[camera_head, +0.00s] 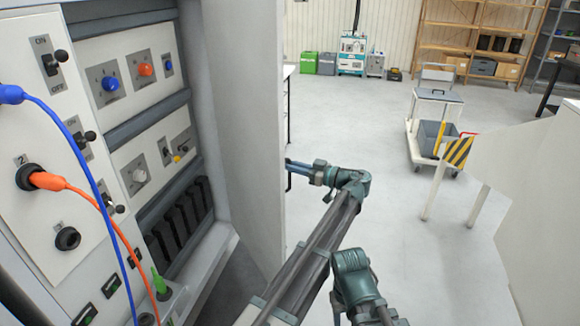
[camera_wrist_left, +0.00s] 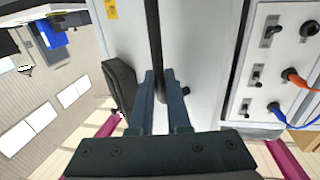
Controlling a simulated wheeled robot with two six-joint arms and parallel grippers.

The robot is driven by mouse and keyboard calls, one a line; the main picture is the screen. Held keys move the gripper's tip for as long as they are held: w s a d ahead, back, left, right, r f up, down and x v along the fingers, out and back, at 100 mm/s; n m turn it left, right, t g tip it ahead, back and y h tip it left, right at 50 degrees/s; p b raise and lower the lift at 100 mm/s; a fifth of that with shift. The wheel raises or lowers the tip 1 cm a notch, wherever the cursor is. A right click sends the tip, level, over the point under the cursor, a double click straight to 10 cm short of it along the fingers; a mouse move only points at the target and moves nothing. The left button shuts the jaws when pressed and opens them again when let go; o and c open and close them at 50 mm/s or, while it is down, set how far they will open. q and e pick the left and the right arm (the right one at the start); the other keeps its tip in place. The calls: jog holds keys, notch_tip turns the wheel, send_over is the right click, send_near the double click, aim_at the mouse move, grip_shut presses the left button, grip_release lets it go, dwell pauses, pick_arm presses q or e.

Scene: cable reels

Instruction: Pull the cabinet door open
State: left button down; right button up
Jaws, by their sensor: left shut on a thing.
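The cabinet door (camera_head: 245,110) is a pale grey panel. It stands open, swung out from the cabinet, with the inside of the cabinet in plain sight to its left. My left gripper (camera_head: 293,170) is at the door's outer edge, on the side away from the panels, with its fingertips partly hidden by the door. In the left wrist view the door (camera_wrist_left: 205,50) fills the middle, and a dark upright handle bar (camera_wrist_left: 153,40) runs down between the fingers of my left gripper (camera_wrist_left: 159,80), which is shut on it. My right gripper is not visible.
The cabinet holds panels (camera_head: 115,80) with knobs and switches; blue (camera_head: 75,145) and orange (camera_head: 100,205) cables hang in front. A cart (camera_head: 435,115) and a striped yellow-black barrier (camera_head: 457,152) stand to the right. Shelves (camera_head: 480,40) line the back. The floor between is clear.

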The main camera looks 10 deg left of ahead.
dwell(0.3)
pick_arm(q)
jog(key=c, duration=0.9)
grip_release()
